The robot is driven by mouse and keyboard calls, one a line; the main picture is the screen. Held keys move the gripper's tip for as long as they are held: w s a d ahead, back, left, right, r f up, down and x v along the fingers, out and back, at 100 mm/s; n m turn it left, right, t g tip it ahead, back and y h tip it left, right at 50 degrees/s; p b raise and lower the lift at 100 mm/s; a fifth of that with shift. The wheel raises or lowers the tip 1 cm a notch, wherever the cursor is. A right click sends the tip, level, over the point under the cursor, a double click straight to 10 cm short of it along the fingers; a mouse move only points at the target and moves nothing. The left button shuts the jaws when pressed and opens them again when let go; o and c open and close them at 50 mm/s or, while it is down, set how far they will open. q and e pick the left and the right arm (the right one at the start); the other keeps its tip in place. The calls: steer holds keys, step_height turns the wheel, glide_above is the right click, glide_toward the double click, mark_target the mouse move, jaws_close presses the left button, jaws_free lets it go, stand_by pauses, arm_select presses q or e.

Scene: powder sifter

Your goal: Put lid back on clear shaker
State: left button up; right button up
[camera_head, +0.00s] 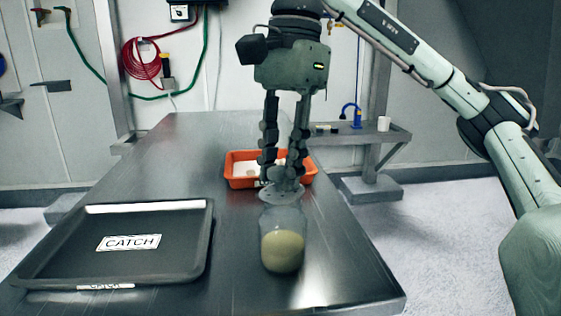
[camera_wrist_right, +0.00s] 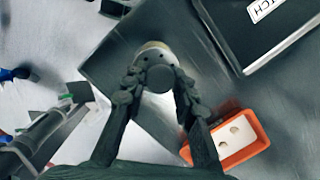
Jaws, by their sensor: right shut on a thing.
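The clear shaker (camera_head: 283,246) stands upright on the table near its front right, with pale yellowish powder in its lower part. The grey round lid (camera_head: 284,194) is at the top of the shaker, under my right gripper (camera_head: 282,180). My right gripper points down and is shut on the lid. In the right wrist view, the fingertips (camera_wrist_right: 157,82) are on either side of a dark round knob, with the pale, holed lid surface (camera_wrist_right: 153,53) behind it. I cannot tell whether the lid touches the shaker's rim. My left gripper is not in view.
A dark tray labelled CATCH (camera_head: 180,250) lies on the left of the metal table (camera_head: 190,150). An orange bin (camera_head: 240,182) with a pale inside stands behind the gripper, and shows in the right wrist view (camera_wrist_right: 262,140). The table's right edge is close to the shaker.

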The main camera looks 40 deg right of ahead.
steer(key=o, duration=1.1)
steer(key=shift+o, duration=0.2)
steer(key=o, duration=0.5)
steer(key=shift+r, duration=0.1)
steer(key=shift+r+p, duration=0.55)
steer(key=shift+r, duration=2.9)
steer(key=shift+c, duration=0.4)
